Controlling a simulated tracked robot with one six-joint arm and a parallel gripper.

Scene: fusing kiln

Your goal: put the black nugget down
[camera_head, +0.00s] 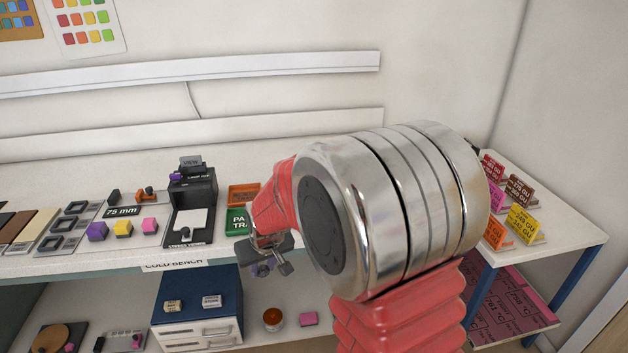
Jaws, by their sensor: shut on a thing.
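My gripper (265,268) hangs at the front edge of the cold bench (100,265), left of my arm's large silver joint. It is shut on a small dark thing (262,271), taken as the black nugget. It is mostly hidden by the fingers, and its shape cannot be made out. Its height above the bench or the lower shelf cannot be told from this view.
On the bench stand purple (97,231), yellow (123,228) and pink (149,225) nuggets, a black viewer device (190,200) and a green tray (237,221). Below are a blue-topped drawer unit (197,290) and an amber jar (273,319). Colour cards (520,220) stand at right.

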